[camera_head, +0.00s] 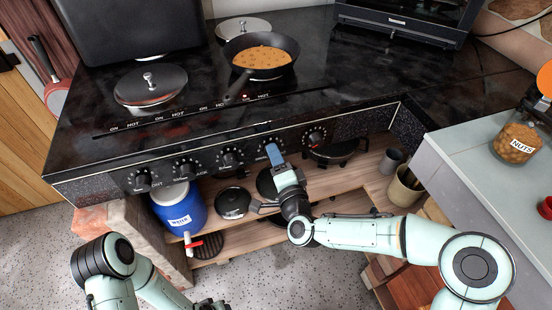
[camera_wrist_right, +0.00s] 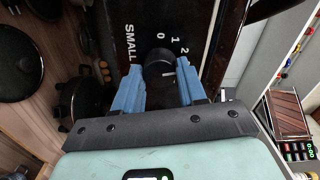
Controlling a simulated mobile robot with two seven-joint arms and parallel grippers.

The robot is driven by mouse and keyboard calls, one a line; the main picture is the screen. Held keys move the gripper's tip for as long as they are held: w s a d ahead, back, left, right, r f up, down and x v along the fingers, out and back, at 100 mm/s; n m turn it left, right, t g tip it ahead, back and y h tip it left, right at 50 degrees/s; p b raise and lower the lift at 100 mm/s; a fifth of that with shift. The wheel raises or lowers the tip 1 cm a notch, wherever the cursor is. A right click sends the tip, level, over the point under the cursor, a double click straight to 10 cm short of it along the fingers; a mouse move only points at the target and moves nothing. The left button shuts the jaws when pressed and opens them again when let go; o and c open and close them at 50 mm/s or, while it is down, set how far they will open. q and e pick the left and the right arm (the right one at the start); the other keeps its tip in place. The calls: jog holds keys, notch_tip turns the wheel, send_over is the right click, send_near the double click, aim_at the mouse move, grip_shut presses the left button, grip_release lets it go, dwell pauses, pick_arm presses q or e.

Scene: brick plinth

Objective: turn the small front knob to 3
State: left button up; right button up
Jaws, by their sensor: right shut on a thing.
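The small front knob (camera_wrist_right: 158,68) is black and round, with the word SMALL and the numbers 0, 1 and 2 printed beside it in the right wrist view. A white mark on the knob points to the right in that view. A 3 cannot be made out. My right gripper (camera_wrist_right: 160,82) is shut on the knob, one blue finger on each side. In the head view my right gripper (camera_head: 274,154) is at the stove's front panel and hides the knob. My left arm is at the lower left, away from the stove; its fingers cannot be made out.
Several other knobs line the front panel, one (camera_head: 315,137) just right of my right gripper. A pan of food (camera_head: 262,57) and a lidded pot (camera_head: 150,86) stand on the stove (camera_head: 330,62). A blue container (camera_head: 178,208) is on the shelf below. A grey counter (camera_head: 472,160) lies right.

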pick_arm(q)
jog(key=shift+s+f, duration=0.25)
jog(key=shift+f, duration=0.05)
pick_arm(e)
jog(key=shift+m, duration=1.1)
jog(key=o, duration=1.1)
jog(key=shift+a, duration=0.1)
pick_arm(q)
jog(key=r, duration=0.1)
jog(key=r+p, duration=0.1)
jog(key=w+d+r+p, duration=0.1)
jog(key=shift+d+r, duration=0.1)
jog(key=shift+r, duration=0.15)
pick_arm(e)
jog(key=v, duration=1.3)
jog(key=shift+s, duration=0.2)
